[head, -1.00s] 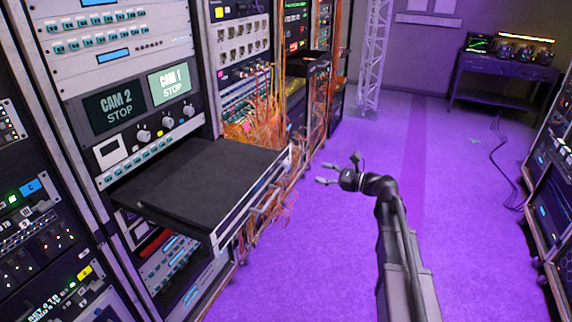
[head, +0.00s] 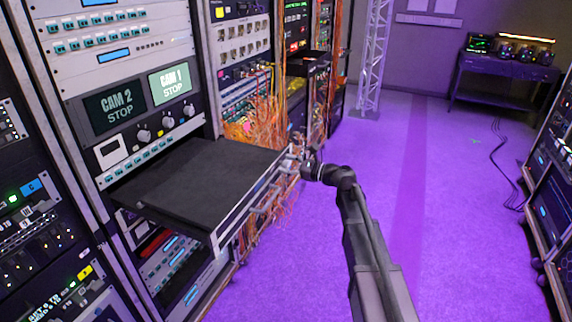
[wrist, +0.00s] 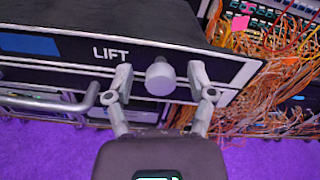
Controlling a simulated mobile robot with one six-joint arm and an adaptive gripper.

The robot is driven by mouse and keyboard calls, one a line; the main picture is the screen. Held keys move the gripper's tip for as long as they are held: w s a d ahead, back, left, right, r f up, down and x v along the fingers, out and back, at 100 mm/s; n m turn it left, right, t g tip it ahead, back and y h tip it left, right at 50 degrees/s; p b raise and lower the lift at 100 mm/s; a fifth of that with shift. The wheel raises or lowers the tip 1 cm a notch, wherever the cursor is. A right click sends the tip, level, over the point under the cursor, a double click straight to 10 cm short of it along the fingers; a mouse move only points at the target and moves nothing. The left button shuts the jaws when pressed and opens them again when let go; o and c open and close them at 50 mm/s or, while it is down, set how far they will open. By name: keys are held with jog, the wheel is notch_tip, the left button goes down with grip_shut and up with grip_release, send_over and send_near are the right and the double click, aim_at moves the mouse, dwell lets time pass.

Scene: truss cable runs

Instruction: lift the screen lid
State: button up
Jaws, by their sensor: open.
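The screen lid (head: 205,172) is a flat black panel on a drawer pulled out of the rack, lying closed and level. In the wrist view its front face (wrist: 60,50) carries the word LIFT and a round grey knob (wrist: 160,78). My gripper (wrist: 161,82) is open, with one finger on each side of the knob; I cannot tell whether they touch it. In the head view my gripper (head: 293,158) is at the far right front corner of the drawer, and the knob is hard to make out there.
A bar handle (wrist: 50,103) sticks out left of the knob. Loose orange cables (head: 262,115) hang beyond the drawer and come close to my right finger in the wrist view. Purple floor (head: 400,140) is open to the right, with a dark table (head: 503,80) at the back.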

jog(key=shift+a, duration=0.15)
grip_shut()
jog(key=shift+w, duration=0.1)
